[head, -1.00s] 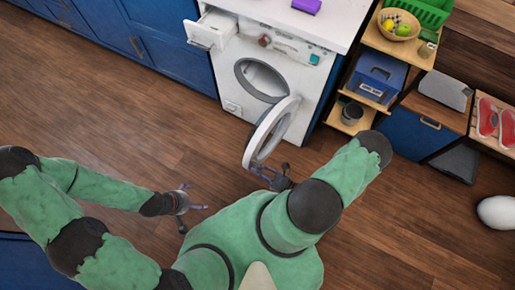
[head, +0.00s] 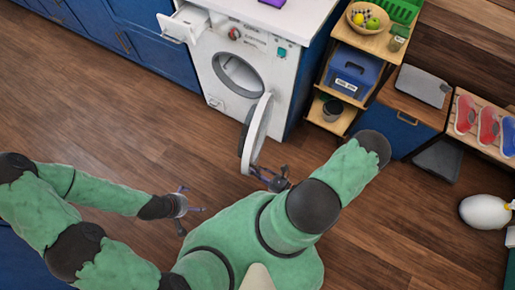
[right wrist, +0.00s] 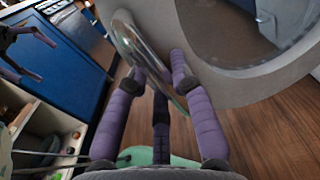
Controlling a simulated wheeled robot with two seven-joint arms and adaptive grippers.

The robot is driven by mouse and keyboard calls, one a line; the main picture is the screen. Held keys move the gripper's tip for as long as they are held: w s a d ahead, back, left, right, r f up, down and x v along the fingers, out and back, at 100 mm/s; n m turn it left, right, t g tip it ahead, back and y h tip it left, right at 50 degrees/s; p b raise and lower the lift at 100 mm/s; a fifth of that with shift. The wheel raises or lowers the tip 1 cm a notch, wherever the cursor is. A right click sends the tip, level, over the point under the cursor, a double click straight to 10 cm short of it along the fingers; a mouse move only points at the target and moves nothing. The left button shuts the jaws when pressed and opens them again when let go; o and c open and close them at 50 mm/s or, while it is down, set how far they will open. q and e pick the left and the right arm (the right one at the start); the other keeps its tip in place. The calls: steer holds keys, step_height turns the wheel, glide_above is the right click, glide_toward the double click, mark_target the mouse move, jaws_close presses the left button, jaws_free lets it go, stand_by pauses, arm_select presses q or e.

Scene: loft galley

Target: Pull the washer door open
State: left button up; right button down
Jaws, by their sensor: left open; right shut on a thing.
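The white washer (head: 287,72) stands under the counter with its round opening (head: 238,76) uncovered. Its round door (head: 257,133) stands swung well out from the front, hinged on the right side and seen nearly edge-on. My right gripper (head: 268,174) is at the door's outer free edge. My left gripper (head: 194,198) is open and empty over the floor, left of the door.
The detergent drawer (head: 183,25) is pulled out at the washer's upper left. Blue cabinets (head: 110,35) stand to the left. A wooden shelf (head: 330,115) with a blue box (head: 355,76) is right of the washer. A white rounded object (head: 485,212) is at right. The floor in front is clear.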

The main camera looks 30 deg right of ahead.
steer(key=shift+a, duration=0.1)
steer(key=c, duration=1.3)
jaws_free()
steer(key=v, duration=1.2)
